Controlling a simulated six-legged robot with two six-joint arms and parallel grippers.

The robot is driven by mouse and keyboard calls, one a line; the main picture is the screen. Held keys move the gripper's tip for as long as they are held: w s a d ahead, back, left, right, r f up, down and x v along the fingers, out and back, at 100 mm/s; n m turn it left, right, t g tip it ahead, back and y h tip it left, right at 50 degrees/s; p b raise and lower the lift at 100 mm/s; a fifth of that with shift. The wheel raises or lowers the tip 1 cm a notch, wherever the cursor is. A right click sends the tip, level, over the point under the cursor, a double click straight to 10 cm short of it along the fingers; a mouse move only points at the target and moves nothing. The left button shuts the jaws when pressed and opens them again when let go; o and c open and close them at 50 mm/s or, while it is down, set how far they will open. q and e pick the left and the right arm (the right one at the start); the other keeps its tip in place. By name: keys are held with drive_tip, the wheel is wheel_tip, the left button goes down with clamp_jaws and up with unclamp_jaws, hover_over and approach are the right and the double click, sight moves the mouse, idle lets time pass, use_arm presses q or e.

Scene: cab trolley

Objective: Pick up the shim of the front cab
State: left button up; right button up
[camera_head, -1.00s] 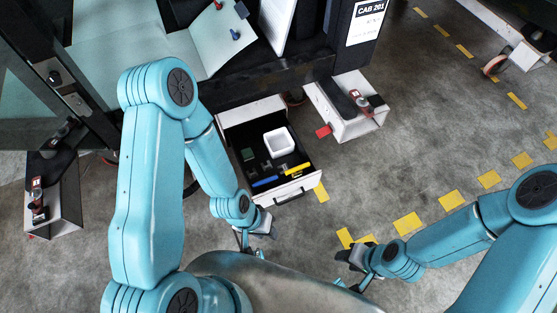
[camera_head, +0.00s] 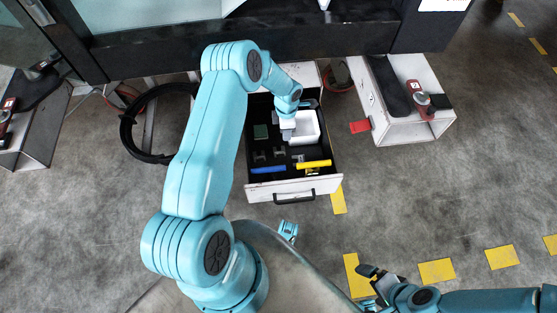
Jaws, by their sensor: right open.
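I cannot make out a shim for certain; small parts lie in the open drawer (camera_head: 325,185), including a green block (camera_head: 261,131), a blue bar (camera_head: 268,169), a yellow bar (camera_head: 314,164) and small grey pieces (camera_head: 260,155). A white bin (camera_head: 311,128) stands in the drawer, its inside partly hidden by my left arm. My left gripper (camera_head: 287,134) is over the drawer at the bin's left edge; its fingers are too small to read, and whether it touches anything is unclear. My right gripper (camera_head: 374,277) is open and empty above the floor at the lower right.
The dark cab frame (camera_head: 270,47) crosses above the drawer. A white box-shaped step (camera_head: 405,133) with a red-and-black device (camera_head: 418,96) stands to the right, with a red flap (camera_head: 360,127) beside it. A black hoop (camera_head: 135,140) is at left.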

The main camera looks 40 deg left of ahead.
use_arm(q)
drive_tip(key=shift+n, duration=0.4)
drive_tip(key=f+b, duration=0.1)
drive_tip(key=f, duration=0.2)
drive_tip(key=f+b, duration=0.1)
drive_tip(key=f, duration=0.3)
drive_tip(key=a+f+b, duration=0.1)
drive_tip(key=f, duration=0.3)
drive_tip(key=shift+s+f+b, duration=0.1)
drive_tip(key=shift+b, duration=0.2)
wheel_tip(320, 180, down, 5)
drive_tip(key=b, duration=0.2)
drive_tip(key=shift+s+f+b, duration=0.1)
drive_tip(key=shift+f+b, duration=0.1)
drive_tip(key=shift+b, duration=0.2)
drive_tip(key=shift+r, duration=0.1)
drive_tip(key=shift+c, duration=0.3)
clamp_jaws()
